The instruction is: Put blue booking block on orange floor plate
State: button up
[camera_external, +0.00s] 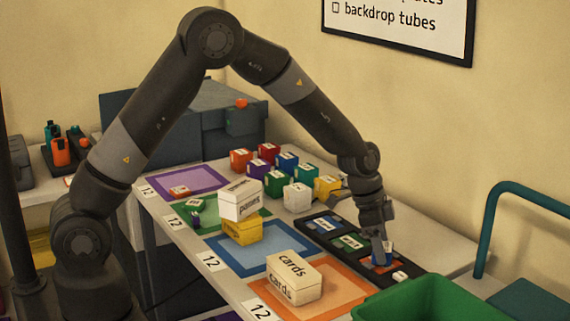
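Another blue block (287,161) with a white label stands in the group of coloured blocks further back. An orange square plate (345,290) lies flat at the table's near end, partly covered by a cream box marked "cards" (296,277).
The black tray (307,226) also has blue and green labelled patches. Blue (236,257), green and purple (205,178) squares lie along the table, with a yellow block and a "games"-like white box (240,200) stacked midway. A green bin (430,300) stands close at the near right.

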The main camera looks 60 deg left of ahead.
jog(key=shift+o, duration=1)
jog(key=shift+r, duration=0.15)
jog(key=s+a+r+n, duration=0.1)
jog(key=s+a+r, duration=0.25)
jog(key=r, duration=0.55)
jog(key=s+a+r, duration=0.2)
jog(key=s+r, duration=0.2)
jog(key=r, duration=0.5)
jog(key=s+a+r+n+t, duration=0.1)
jog(key=s+a+r+n, duration=0.1)
jog(key=s, duration=0.7)
jog(key=s+a+r+n+t+y, duration=0.1)
jog(key=s+a+r+n, duration=0.2)
jog(key=s, duration=0.7)
jog(key=s+a+r+n+t+y, duration=0.1)
jog(key=s+a+r+n, duration=0.1)
jog(key=s, duration=0.7)
jog(key=a+n, duration=0.1)
jog(key=a, duration=0.1)
jog(key=shift+s+a+r, duration=0.2)
jog(key=shift+s+a, duration=0.1)
jog(key=shift+a, duration=0.05)
